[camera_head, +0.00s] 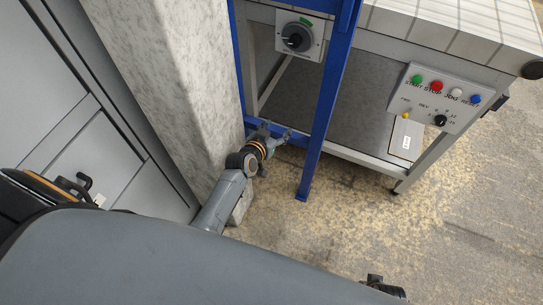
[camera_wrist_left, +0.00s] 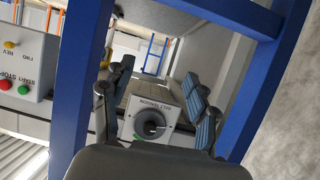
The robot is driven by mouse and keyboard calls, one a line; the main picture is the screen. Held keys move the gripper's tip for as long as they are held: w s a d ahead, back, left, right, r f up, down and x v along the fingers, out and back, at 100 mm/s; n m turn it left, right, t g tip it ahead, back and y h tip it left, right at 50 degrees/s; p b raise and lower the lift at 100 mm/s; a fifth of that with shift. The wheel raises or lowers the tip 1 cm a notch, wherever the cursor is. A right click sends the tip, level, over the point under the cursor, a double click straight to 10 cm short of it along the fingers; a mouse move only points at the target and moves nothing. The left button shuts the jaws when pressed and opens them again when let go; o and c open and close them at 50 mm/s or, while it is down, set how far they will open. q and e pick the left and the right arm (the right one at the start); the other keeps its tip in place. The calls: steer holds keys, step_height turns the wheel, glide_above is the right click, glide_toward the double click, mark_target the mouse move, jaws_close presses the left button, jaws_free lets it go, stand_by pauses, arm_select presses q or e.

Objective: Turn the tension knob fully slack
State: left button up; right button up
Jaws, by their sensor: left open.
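The tension knob (camera_head: 297,38) is black, on a pale plate with a green mark near its upper edge, behind the blue frame. In the left wrist view the knob (camera_wrist_left: 150,124) shows under the words BELT TENSION. Its pale pointer line faces right, away from the green mark at the lower left. My left gripper (camera_head: 274,138) is low beside the blue frame, below the knob plate and apart from it. In the left wrist view its blue-padded fingers (camera_wrist_left: 158,77) stand wide apart with nothing between them. A dark part at the bottom edge seems to be my right gripper (camera_head: 382,287), mostly hidden.
Blue frame posts (camera_head: 328,105) stand close to my left arm. A concrete pillar (camera_head: 170,80) is left of it. A control panel (camera_head: 440,97) with coloured buttons is at the right, with a tag (camera_head: 407,140) below. The floor (camera_head: 330,220) in front is clear.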

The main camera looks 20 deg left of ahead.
arm_select(q)
steer(key=s+f+g+p, duration=0.2)
steer(key=s+f, duration=0.4)
steer(key=f, duration=0.1)
steer(key=shift+s+d+f, duration=0.2)
steer(key=shift+d+f, duration=0.2)
arm_select(e)
steer(key=shift+w+v, duration=0.25)
steer(key=shift+v, duration=0.9)
